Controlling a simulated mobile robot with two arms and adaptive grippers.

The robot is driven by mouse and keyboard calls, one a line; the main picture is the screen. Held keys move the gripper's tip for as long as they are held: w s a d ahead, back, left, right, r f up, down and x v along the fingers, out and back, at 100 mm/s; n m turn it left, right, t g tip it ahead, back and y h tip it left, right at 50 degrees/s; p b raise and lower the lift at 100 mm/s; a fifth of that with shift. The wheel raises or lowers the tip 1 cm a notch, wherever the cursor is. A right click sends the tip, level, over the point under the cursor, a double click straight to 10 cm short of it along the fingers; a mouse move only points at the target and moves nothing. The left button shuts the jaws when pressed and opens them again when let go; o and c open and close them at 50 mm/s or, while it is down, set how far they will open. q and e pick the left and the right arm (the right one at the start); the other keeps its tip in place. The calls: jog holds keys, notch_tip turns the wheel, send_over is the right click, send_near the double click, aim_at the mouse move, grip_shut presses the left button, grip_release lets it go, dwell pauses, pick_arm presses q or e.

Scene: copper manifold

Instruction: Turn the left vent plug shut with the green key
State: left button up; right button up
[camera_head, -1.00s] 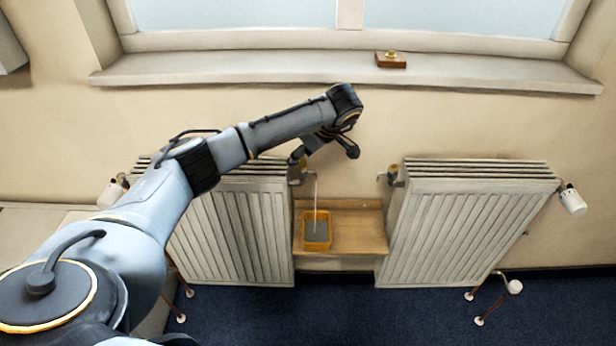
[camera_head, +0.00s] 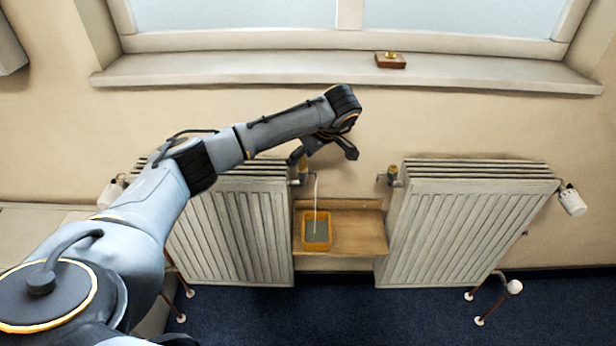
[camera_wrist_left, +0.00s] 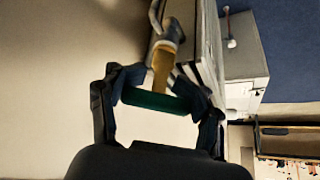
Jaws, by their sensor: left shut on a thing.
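My left gripper (camera_head: 322,154) is above the inner end of the left radiator (camera_head: 235,235), by the brass left vent plug (camera_head: 303,164). In the left wrist view, my left gripper (camera_wrist_left: 158,100) is shut on the green key (camera_wrist_left: 155,100), which lies crosswise between its fingers. A brass cylinder (camera_wrist_left: 162,66), apparently the plug, stands just beyond the key on a pale fitting. I cannot tell whether the key is seated on it. A thin stream of water (camera_head: 316,195) runs from the left vent into an orange tray (camera_head: 305,245). My right gripper is out of view.
The tray stands on a wooden shelf (camera_head: 360,240) between the radiators. The right radiator (camera_head: 465,230) has its own brass plug (camera_head: 392,170). A wooden block (camera_head: 391,65) with a brass piece sits on the windowsill (camera_head: 480,72). Bare wall lies between sill and radiators.

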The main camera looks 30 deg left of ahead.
pick_arm(q)
jog(key=shift+f+m+t, duration=0.1)
jog(key=shift+m+t, duration=0.4)
jog(key=shift+m, duration=0.4)
jog(key=shift+m, duration=0.5)
jog(key=shift+m+t+h, duration=0.4)
jog(key=shift+m+t, duration=0.1)
jog(key=shift+m, duration=0.1)
jog(key=shift+f+m+t+h, duration=0.1)
jog(key=shift+m+t+h, duration=0.25)
jog(key=shift+m, duration=0.85)
jog(key=shift+s+m+t+h, duration=0.15)
jog(key=shift+m+t+h, duration=0.35)
jog(key=shift+m, duration=0.6)
jog(key=shift+f, duration=0.1)
